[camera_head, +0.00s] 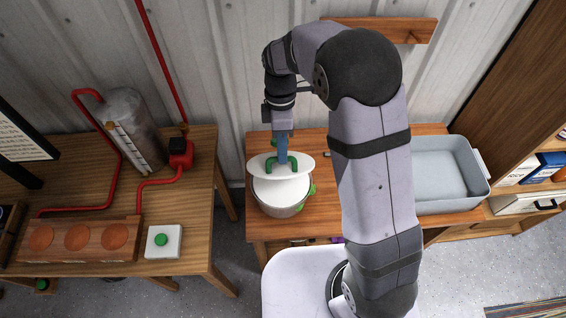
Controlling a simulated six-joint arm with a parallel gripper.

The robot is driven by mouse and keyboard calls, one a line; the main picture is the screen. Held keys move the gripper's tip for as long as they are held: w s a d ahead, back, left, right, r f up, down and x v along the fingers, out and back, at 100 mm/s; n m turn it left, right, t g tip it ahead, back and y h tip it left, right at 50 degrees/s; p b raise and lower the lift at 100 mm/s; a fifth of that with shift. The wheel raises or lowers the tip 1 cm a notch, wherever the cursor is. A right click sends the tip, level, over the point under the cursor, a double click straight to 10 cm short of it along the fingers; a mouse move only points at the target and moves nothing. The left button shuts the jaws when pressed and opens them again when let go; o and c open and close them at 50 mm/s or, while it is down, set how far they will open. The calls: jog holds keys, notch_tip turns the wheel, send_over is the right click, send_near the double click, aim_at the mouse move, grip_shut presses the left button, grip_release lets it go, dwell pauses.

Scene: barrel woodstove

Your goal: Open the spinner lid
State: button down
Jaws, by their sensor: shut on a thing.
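The spinner (281,207) is a round pale bowl with green parts at its sides, standing on the wooden table below my gripper. Its white lid (300,164) has a green handle (270,167) on top. My gripper (282,160) reaches down from above and is shut on the green handle. The lid looks raised and a little tilted over the bowl's back part, with a white area showing below its front edge. The gripper fingers partly hide the handle, and the lid hides the back of the bowl.
A grey basin (450,172) stands on the same table at the right, beyond my arm. At the left, another table (190,215) holds a metal tank (133,128), red pipes and a green button box (164,242). A metal wall is close behind.

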jog(key=w+p, duration=0.3)
jog(key=w, duration=1.3)
jog(key=shift+r+p, duration=0.15)
jog(key=shift+p, duration=0.2)
jog(key=c, duration=1.9)
grip_release()
jog(key=shift+w+a+r, duration=0.1)
jog(key=shift+w, duration=0.1)
jog(key=shift+r, duration=0.1)
